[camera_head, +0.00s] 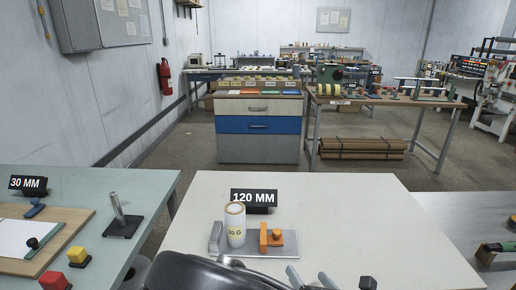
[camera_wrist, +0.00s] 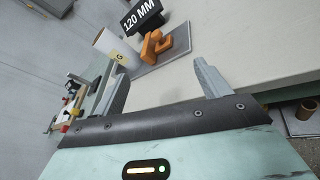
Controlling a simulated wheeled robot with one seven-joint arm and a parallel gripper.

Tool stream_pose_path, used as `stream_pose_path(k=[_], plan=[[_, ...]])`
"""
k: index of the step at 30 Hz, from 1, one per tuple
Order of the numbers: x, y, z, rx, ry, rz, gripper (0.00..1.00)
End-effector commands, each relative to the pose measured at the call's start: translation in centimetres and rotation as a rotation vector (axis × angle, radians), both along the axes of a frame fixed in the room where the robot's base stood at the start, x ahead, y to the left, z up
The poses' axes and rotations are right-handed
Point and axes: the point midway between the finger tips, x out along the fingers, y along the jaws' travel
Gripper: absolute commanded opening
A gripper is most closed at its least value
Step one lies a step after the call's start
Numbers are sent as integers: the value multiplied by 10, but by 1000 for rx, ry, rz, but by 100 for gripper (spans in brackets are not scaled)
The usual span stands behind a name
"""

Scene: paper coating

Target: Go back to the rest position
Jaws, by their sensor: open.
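My gripper (camera_wrist: 160,90) is open and empty in the wrist view, its two fingers spread apart near the table edge. Beyond the gripper, a white roll (camera_head: 235,225) stands upright on a grey metal plate (camera_head: 290,243) beside an orange block (camera_head: 271,238). The roll (camera_wrist: 113,46) and the orange block (camera_wrist: 155,45) also show at the top of the wrist view, apart from the fingers.
A black 120 MM sign (camera_head: 254,198) stands behind the roll on the pale table (camera_head: 380,220). A left table (camera_head: 130,180) holds a 30 MM sign (camera_head: 28,184), a metal post (camera_head: 117,212) and red and yellow blocks. The pale table's right side is clear.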

Motion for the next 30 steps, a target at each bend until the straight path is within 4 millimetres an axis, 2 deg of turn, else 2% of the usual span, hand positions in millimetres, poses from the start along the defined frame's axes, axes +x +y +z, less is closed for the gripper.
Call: stream_pose_path(k=[7,11,14,17,23,26,30], plan=[[-9,-9,-25,366,384,-347,76],[-28,-1,-30,619,647,-590,76],[-46,12,-22,789,833,-764,76],[-64,25,-3,928,997,-928,76],[-100,38,55,1107,1237,-1230,76],[-118,33,89,1153,1297,-1380,76],[-142,14,132,1186,1294,-1581,76]])
